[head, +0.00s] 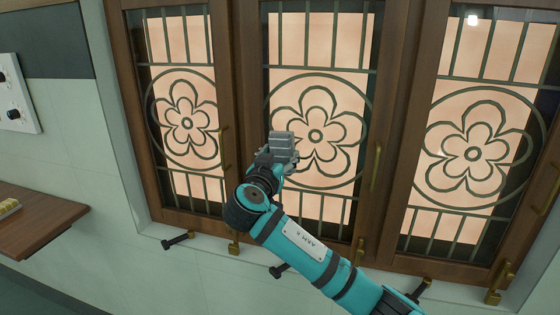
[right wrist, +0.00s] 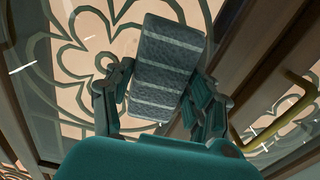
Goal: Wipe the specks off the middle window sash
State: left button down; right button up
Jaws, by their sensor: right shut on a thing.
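The middle window sash (head: 340,35) is a brown wooden frame with glass, dark bars and a flower-in-circle grille. My right gripper (head: 279,157) is in front of its left part, beside the flower. It is shut on a grey striped pad (head: 282,141), which stands up from the fingers. In the right wrist view the pad (right wrist: 167,62) sits between both fingers, with the grille behind it. I cannot tell whether the pad touches the glass. Small pale streaks (right wrist: 22,67) show in that view; I cannot tell whether they are specks or reflections. My left gripper is not in view.
Similar sashes stand at left (head: 187,62) and right (head: 475,100). A brass handle (head: 375,165) is on the middle sash's right side; the right wrist view shows a brass handle (right wrist: 290,110) close by. Black and brass latches line the sill (head: 210,238). A wooden shelf (head: 40,218) juts out at left.

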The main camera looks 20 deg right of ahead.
aim_at(326, 157)
jog(key=shift+s+d+b, duration=0.2)
jog(key=shift+s+d, duration=0.8)
jog(key=shift+d, duration=0.5)
jog(key=shift+s+d+b, duration=0.2)
jog(key=shift+s+d, duration=0.85)
jog(key=shift+d, duration=0.4)
jog(key=shift+s+d+b, duration=0.2)
jog(key=shift+s+d, duration=0.8)
jog(key=shift+d, duration=0.5)
jog(key=shift+a, duration=0.1)
jog(key=shift+v, duration=3)
jog(key=shift+f, duration=0.1)
jog(key=v, duration=0.3)
